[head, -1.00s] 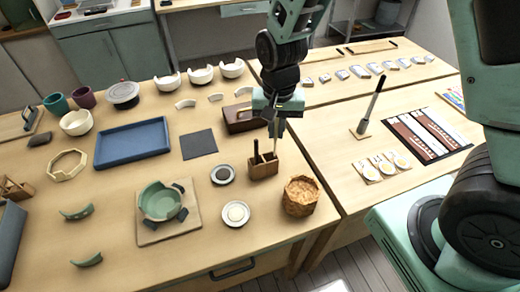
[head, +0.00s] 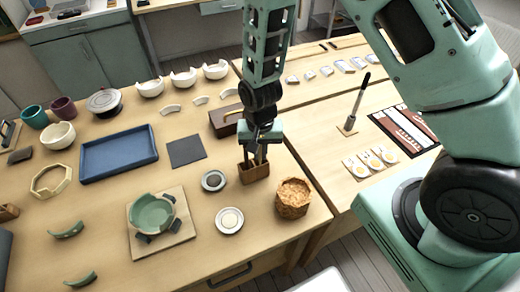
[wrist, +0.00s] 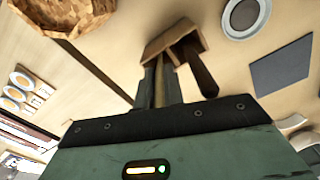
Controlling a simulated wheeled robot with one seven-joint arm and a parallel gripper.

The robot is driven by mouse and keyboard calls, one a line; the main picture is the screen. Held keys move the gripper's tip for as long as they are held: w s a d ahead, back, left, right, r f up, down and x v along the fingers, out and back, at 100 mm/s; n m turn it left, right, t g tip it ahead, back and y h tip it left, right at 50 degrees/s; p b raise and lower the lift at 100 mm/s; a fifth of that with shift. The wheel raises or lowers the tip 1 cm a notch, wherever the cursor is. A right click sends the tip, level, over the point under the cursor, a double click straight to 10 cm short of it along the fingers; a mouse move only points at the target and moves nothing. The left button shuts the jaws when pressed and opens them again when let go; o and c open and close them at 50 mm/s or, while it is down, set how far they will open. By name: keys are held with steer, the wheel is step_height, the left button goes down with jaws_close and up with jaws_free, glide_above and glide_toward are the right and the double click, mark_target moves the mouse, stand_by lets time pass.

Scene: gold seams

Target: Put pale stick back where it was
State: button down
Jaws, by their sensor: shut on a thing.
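The wooden two-slot holder (head: 254,173) stands on the table beside the woven basket. My gripper (head: 260,157) is right above it, pointing down. In the wrist view my fingers (wrist: 159,88) are shut on the pale stick (wrist: 159,82), a thin tan strip between them. Its lower end meets the holder (wrist: 163,43) at one compartment; how deep it sits is hidden. A dark stick (wrist: 203,78) stands in the other compartment, beside my fingers and apart from them.
The woven basket (head: 293,198) is close on the right. Two small round dishes (head: 229,220) (head: 214,181) lie to the left. A brown box (head: 226,122) stands behind the holder. A green broken bowl (head: 153,214) on a board is further left.

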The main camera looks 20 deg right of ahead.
steer(key=shift+f, duration=0.2)
steer(key=shift+f, duration=0.15)
steer(key=c, duration=1.5)
jaws_free()
step_height(320, 180, up, 12)
steer(key=shift+b, duration=1.1)
steer(key=s+a+r+n, duration=0.3)
steer(key=s+r+n, duration=0.2)
steer(key=s, duration=0.5)
steer(key=s+a+r+n, duration=0.3)
steer(key=s+r+n, duration=0.2)
steer(key=s, duration=0.5)
steer(key=shift+a+r+n+y, duration=0.15)
steer(key=shift+r+n+y, duration=0.15)
steer(key=shift+n, duration=0.8)
